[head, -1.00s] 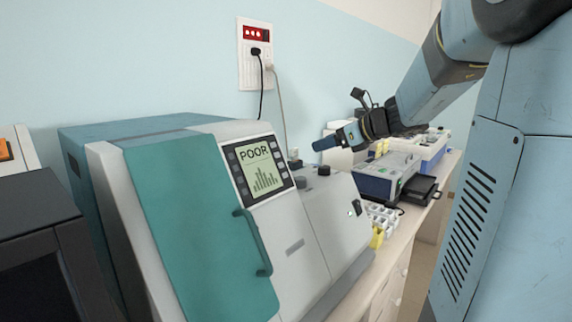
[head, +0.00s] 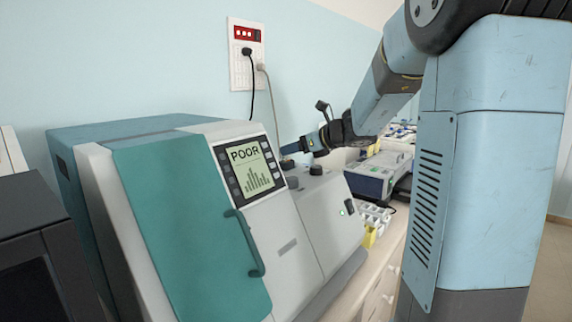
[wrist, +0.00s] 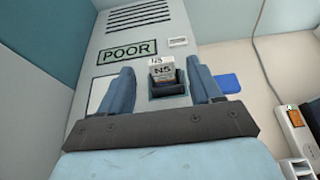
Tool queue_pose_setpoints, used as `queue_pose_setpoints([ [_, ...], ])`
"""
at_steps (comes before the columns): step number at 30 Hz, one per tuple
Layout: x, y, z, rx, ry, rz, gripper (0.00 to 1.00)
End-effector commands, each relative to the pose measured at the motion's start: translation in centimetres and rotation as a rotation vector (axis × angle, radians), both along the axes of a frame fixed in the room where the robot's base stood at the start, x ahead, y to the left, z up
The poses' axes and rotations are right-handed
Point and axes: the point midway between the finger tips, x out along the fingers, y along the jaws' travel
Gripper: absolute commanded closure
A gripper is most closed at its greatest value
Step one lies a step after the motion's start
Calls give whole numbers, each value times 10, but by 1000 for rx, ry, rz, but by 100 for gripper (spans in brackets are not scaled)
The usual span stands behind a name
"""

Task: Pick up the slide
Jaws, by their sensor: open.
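The slide (wrist: 162,68) shows in the wrist view as a small pale piece marked "N5", standing in a dark holder (wrist: 168,88) on a grey machine face. My gripper (wrist: 160,75) is open, with one blue finger to the left of the slide and one to the right. Gaps show on both sides, and nothing is held. In the head view my gripper (head: 292,147) is above the top right part of the teal and grey machine (head: 287,215). I cannot make out the slide in that view.
The machine's screen (head: 251,167) reads "POOR". A wall outlet (head: 246,55) with cables is behind it. A grey-blue device (head: 372,178) and a white rack (head: 372,217) stand to the right on the bench. A blue item (wrist: 228,83) lies right of my fingers.

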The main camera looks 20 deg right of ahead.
Motion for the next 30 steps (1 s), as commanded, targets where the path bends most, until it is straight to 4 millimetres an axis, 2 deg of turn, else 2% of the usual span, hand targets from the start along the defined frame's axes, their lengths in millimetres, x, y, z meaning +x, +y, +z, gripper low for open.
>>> queue_pose_setpoints([
  [9,31,19,-16,0,1,0,36],
  [16,32,21,-17,0,0,-1,36],
  [30,32,20,-17,0,0,-1,80],
])
